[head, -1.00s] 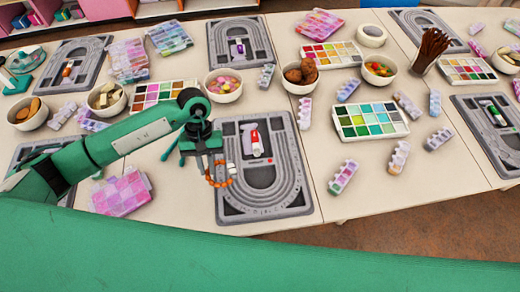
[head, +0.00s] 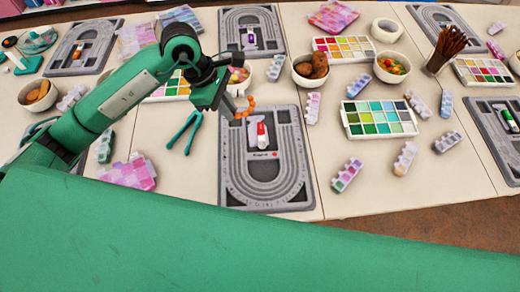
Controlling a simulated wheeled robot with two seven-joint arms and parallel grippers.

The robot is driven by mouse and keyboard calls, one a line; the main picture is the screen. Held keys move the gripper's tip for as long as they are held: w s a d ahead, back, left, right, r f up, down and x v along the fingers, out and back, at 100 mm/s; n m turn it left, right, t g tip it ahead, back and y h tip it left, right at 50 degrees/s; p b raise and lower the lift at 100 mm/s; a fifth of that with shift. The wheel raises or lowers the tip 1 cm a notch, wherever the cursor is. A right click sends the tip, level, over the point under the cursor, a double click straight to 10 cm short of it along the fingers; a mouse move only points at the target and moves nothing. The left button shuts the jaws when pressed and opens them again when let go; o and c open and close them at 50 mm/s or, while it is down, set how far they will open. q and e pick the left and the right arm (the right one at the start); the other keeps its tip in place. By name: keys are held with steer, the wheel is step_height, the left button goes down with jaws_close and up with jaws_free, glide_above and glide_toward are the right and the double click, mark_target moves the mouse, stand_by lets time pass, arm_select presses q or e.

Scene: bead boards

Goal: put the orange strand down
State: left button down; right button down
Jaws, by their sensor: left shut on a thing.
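My left gripper (head: 228,104) is at the left end of my green arm's reach over the table, above the upper left corner of the middle grey bead board (head: 268,194). It is shut on the orange strand (head: 246,106), a short curved row of orange beads that shows at its right side. Part of the strand is hidden by the gripper. A white tube with a red part (head: 262,136) lies in the board's centre. My right gripper is out of view.
Green pliers (head: 184,132) lie left of the board, near a pink bead box (head: 130,173). A bowl of brown items (head: 310,68) and a green paint-like palette (head: 378,119) stand to the right. Other boards and bowls fill the back. Bare table shows between board and palette.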

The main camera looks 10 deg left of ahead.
arm_select(q)
steer(key=p, duration=0.3)
glide_above(240, 154)
steer(key=a, duration=0.1)
steer(key=f, duration=1.5)
steer(key=shift+a+f, duration=0.2)
steer(key=shift+f, duration=0.15)
steer(key=shift+f+p, duration=0.45)
steer(key=shift+f, duration=1.65)
steer(key=c, duration=1.4)
jaws_free()
